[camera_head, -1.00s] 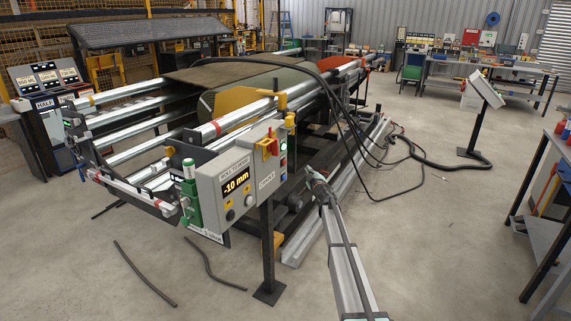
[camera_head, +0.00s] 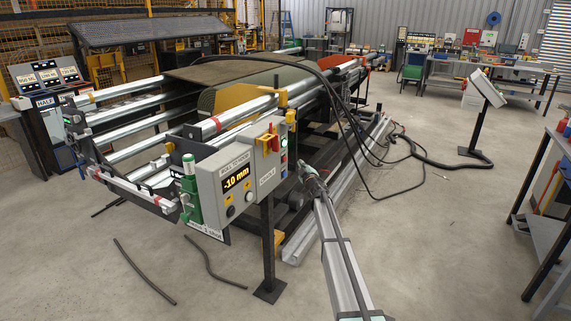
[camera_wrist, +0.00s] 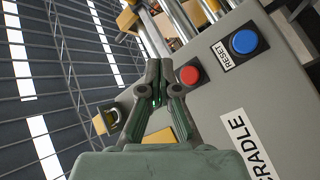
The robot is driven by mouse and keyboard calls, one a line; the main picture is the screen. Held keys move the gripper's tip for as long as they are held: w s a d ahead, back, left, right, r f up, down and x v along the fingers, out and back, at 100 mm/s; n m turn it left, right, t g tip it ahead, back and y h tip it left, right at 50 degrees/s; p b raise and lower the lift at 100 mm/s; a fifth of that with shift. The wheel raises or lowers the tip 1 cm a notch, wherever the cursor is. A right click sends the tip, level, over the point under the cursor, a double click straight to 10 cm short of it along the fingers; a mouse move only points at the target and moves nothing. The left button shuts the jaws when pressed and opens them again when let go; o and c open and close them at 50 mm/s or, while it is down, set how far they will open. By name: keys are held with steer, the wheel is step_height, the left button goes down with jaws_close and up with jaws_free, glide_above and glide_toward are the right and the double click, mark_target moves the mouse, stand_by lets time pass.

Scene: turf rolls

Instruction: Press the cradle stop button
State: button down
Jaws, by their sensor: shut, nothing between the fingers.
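A grey control box (camera_head: 215,187) labelled CRADLE stands on a post at the front of the machine, with a lit "-10 mm" display. In the wrist view a red round button (camera_wrist: 189,75) sits on the grey panel (camera_wrist: 225,95), beside a blue button (camera_wrist: 243,42) marked RESET. My gripper (camera_head: 302,167) is just right of the box in the head view. In the wrist view my gripper (camera_wrist: 159,66) is shut and empty, its fingertips immediately left of the red button. I cannot tell whether they touch the panel.
A yellow bracket with a red part (camera_head: 272,143) projects from the box top. Black cables (camera_head: 345,120) hang behind my arm. The roll machine's metal rails (camera_head: 125,153) extend left and back. Open concrete floor (camera_head: 430,240) lies to the right.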

mark_target(284, 159)
steer(key=shift+w+a+b, duration=0.5)
steer(key=shift+w+a, duration=0.2)
steer(key=shift+a, duration=0.35)
steer(key=shift+w+a+b, duration=0.45)
steer(key=shift+w+a, duration=0.25)
steer(key=shift+a, duration=0.3)
steer(key=shift+w+a, duration=0.1)
steer(key=shift+a, duration=0.05)
steer(key=shift+w+a, duration=0.15)
steer(key=shift+a, duration=0.1)
steer(key=shift+w+a, duration=0.25)
steer(key=shift+a, duration=0.1)
stand_by(0.9)
steer(key=shift+s+d+p, duration=0.35)
steer(key=shift+s+d, duration=0.15)
steer(key=shift+d, duration=0.15)
steer(key=shift+d, duration=0.1)
